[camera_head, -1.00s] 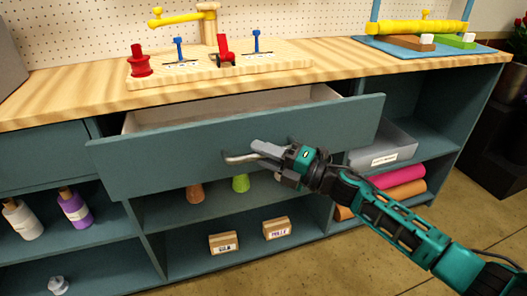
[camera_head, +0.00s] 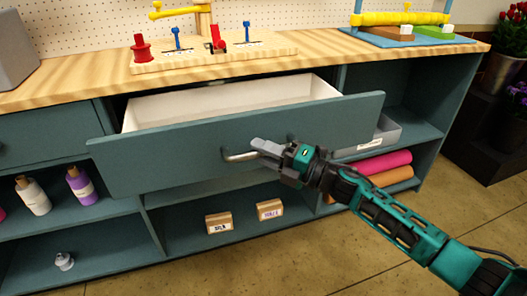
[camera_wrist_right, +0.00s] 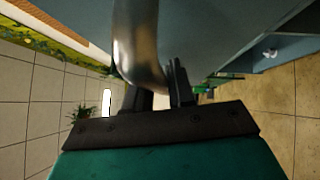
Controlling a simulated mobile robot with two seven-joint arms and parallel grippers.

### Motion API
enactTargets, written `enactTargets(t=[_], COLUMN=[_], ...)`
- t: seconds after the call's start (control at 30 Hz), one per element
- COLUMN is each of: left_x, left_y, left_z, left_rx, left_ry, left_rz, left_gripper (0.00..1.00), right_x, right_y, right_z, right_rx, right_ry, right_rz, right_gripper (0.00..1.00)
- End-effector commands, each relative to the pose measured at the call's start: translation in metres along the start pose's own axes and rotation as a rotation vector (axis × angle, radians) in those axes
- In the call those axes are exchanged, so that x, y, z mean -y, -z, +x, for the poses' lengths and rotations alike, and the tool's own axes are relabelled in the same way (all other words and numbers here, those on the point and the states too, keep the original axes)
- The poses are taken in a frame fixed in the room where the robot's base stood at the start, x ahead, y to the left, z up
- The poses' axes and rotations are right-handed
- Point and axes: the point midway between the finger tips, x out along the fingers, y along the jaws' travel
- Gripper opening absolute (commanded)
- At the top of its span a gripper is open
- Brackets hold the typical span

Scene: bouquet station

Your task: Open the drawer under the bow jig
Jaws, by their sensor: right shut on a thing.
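The teal drawer (camera_head: 150,157) is pulled well out under the worktop, and its pale inside shows empty as far as I can see. The bow jig (camera_head: 215,60), a wooden board with blue pegs, a red spool and a red clamp, stands on the worktop above it. The curved metal handle (camera_head: 235,157) is on the drawer front. My right gripper (camera_head: 262,150) is shut on the handle, with its arm coming in from the lower right. In the right wrist view the handle (camera_wrist_right: 138,45) runs up from between the fingers. My left gripper is not in view.
Below are open shelves with bottles (camera_head: 82,187), small labelled boxes (camera_head: 219,222) and pink and orange rolls (camera_head: 385,163). A grey bin (camera_head: 380,138) sits right of the drawer. The floor (camera_head: 330,250) in front is clear.

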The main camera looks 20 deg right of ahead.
Motion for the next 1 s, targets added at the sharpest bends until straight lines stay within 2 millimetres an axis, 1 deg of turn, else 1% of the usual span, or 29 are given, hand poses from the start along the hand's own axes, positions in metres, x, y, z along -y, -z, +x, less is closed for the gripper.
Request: enactTargets(t=[0.03,0.07,0.2,0.27,0.5,0.57,0.63,0.77,1.0], left_x=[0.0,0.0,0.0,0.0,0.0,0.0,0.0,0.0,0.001], left_y=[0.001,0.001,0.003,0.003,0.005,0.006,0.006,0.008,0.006], left_z=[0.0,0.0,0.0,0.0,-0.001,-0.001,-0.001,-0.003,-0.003], left_rx=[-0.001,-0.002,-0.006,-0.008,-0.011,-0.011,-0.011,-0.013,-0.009], left_ry=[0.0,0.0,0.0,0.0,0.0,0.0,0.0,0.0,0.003], left_rz=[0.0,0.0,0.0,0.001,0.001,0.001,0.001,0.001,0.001], left_gripper=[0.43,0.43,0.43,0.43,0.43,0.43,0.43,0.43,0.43], right_x=[0.0,0.0,0.0,0.0,0.0,0.0,0.001,0.001,0.001], right_y=[-0.001,-0.001,-0.001,-0.001,-0.001,0.0,-0.001,0.0,0.0], right_z=[0.0,0.0,0.0,0.0,-0.001,-0.004,-0.011,-0.034,-0.085], right_rx=[0.002,0.002,0.002,0.002,0.001,0.001,0.002,0.002,0.002], right_ry=[0.0,0.0,0.0,0.0,0.001,0.002,0.003,0.005,0.005], right_rz=[0.0,0.0,0.0,0.0,0.0,0.001,0.002,0.002,0.002], right_gripper=[0.0,0.25,0.39,0.43,0.43,0.43,0.43,0.43,0.43])
